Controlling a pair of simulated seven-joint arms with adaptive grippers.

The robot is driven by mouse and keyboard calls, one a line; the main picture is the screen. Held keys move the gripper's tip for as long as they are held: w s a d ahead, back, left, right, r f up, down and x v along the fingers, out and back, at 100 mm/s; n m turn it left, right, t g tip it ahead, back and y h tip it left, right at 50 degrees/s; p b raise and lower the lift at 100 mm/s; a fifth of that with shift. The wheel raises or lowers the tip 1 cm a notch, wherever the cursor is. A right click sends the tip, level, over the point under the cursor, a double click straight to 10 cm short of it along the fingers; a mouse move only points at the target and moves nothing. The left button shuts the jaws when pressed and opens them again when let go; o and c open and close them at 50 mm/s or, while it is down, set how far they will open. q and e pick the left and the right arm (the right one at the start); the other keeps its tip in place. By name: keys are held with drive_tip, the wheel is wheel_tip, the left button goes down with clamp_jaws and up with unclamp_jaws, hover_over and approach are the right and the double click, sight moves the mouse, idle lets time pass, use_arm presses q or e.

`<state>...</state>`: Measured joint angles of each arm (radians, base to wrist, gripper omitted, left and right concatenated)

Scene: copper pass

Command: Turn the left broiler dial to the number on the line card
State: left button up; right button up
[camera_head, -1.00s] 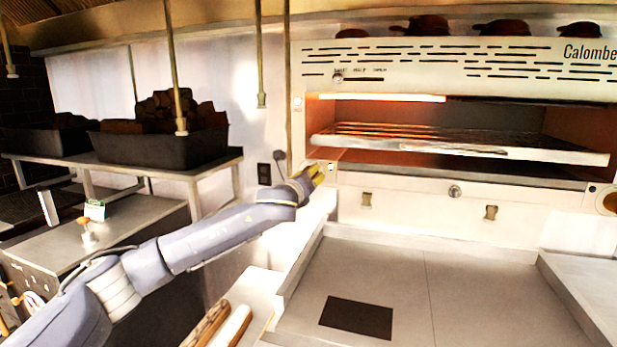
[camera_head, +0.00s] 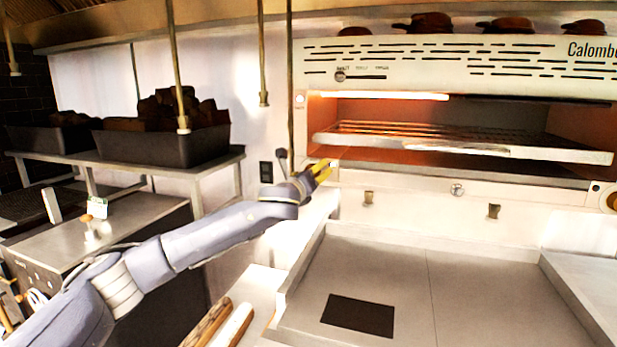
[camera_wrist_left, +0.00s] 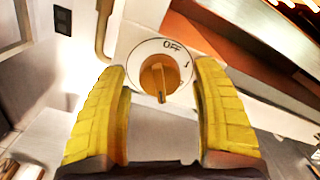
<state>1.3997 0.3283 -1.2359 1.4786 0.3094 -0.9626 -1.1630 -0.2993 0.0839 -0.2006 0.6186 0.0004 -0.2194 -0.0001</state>
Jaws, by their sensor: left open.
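The left broiler dial (camera_wrist_left: 158,77) shows in the left wrist view as an orange-brown knob on a round white plate. "OFF" and a small mark are printed on the plate; the knob's ridge points down in the picture. My left gripper (camera_head: 325,170) is open, its yellow fingers on either side of the dial. I cannot tell whether they touch it. In the head view the dial is mostly hidden by the fingers. A small white and green card (camera_head: 97,208) stands on the left counter; its print is too small to read. My right gripper is not in view.
The broiler (camera_head: 460,62) has a wire rack (camera_head: 420,140) projecting below its glowing heater. A grey work surface with a dark mat (camera_head: 358,315) lies below. Black tubs (camera_head: 165,147) stand on a shelf at the left. A wall outlet (camera_head: 266,172) is near my left wrist.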

use_arm(q)
drive_tip(key=v, duration=1.2)
idle(0.3)
